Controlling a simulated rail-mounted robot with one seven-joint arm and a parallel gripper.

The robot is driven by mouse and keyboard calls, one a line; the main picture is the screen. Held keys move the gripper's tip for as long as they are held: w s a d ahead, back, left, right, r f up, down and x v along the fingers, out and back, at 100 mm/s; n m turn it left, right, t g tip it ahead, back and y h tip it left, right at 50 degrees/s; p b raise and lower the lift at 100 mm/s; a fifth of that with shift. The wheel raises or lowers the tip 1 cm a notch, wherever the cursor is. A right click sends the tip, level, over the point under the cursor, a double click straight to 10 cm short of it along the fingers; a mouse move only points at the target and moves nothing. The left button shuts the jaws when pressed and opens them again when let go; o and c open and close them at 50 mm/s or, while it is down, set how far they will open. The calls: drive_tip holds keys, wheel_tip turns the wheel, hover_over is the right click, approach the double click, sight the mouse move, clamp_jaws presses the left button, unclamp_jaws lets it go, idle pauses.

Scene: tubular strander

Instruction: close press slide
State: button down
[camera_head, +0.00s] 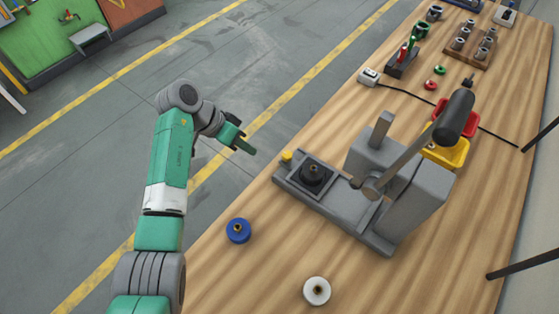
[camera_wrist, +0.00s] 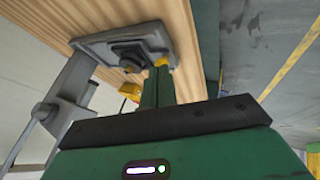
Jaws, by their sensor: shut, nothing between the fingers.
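The grey press (camera_head: 405,195) stands on the wooden bench, with its dark-handled lever (camera_head: 455,115) raised. Its slide (camera_head: 312,175), a plate carrying a black die block, sits at the base's left end, clear of the column. A yellow knob (camera_head: 287,156) is at the plate's outer edge. The wrist view shows the plate (camera_wrist: 95,45), the black die and the yellow knob (camera_wrist: 161,61). My gripper (camera_head: 252,151) is shut and empty, to the left of the knob and off the bench edge. In the wrist view its green fingers (camera_wrist: 158,88) appear just below the knob; I cannot tell whether they touch.
A blue spool (camera_head: 238,230) and a white spool (camera_head: 317,290) stand on the bench before the press. Yellow and red trays (camera_head: 447,152) lie behind it. A small white box (camera_head: 369,76) with a cable is farther back. The floor left of the bench is clear.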

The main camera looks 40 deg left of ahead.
sight(289, 176)
drive_tip(key=b+x, duration=0.2)
drive_tip(key=x, duration=0.7)
drive_tip(key=shift+d+f, duration=0.15)
drive_tip(key=shift+f, duration=0.05)
drive_tip(key=d, duration=0.2)
drive_tip(key=shift+w+d+r+p, duration=0.15)
drive_tip(key=shift+d+r+p, duration=0.05)
drive_tip(key=shift+d+p, duration=0.1)
drive_tip(key=shift+w+d, duration=0.1)
drive_tip(key=shift+d, duration=0.45)
drive_tip(key=shift+r, duration=0.1)
